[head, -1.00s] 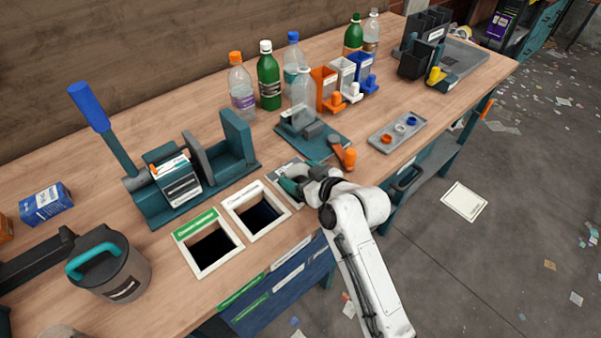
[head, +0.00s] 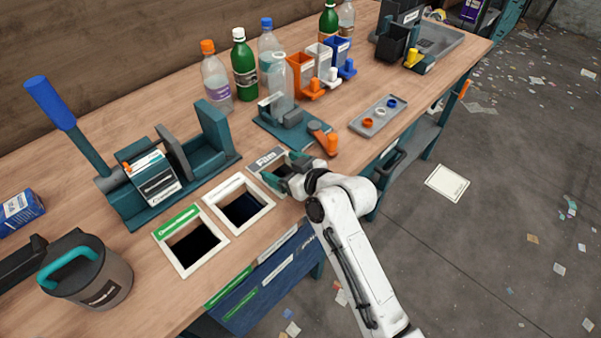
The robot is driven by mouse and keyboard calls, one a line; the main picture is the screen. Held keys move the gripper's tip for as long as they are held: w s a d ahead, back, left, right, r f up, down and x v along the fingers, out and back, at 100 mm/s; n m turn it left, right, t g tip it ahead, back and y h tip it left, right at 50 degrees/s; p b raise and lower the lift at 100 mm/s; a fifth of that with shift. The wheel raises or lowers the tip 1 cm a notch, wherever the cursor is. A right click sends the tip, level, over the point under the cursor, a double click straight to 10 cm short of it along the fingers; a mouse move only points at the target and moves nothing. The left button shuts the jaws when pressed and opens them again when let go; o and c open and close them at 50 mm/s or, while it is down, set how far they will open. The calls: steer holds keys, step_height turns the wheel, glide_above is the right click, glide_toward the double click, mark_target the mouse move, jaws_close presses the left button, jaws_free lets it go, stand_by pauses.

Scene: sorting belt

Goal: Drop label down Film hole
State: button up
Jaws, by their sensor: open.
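The Film hole (head: 267,158) is the grey-framed opening at the right end of the row of holes in the bench, with "Film" printed on its frame. My gripper (head: 286,168) is over this hole, its teal fingers apart, and covers much of the opening. I see no label between the fingers. Whether one lies inside the hole is hidden.
Two white-framed holes, one with a green strip (head: 177,220) and one plain (head: 262,206), lie to the left. A teal fixture with an orange handle (head: 332,143) stands just behind my gripper. A grey tray with coloured rings (head: 362,128) lies to the right.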

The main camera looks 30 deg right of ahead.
steer(key=v, duration=1)
steer(key=shift+s+d+r, duration=0.1)
steer(key=shift+s, duration=0.1)
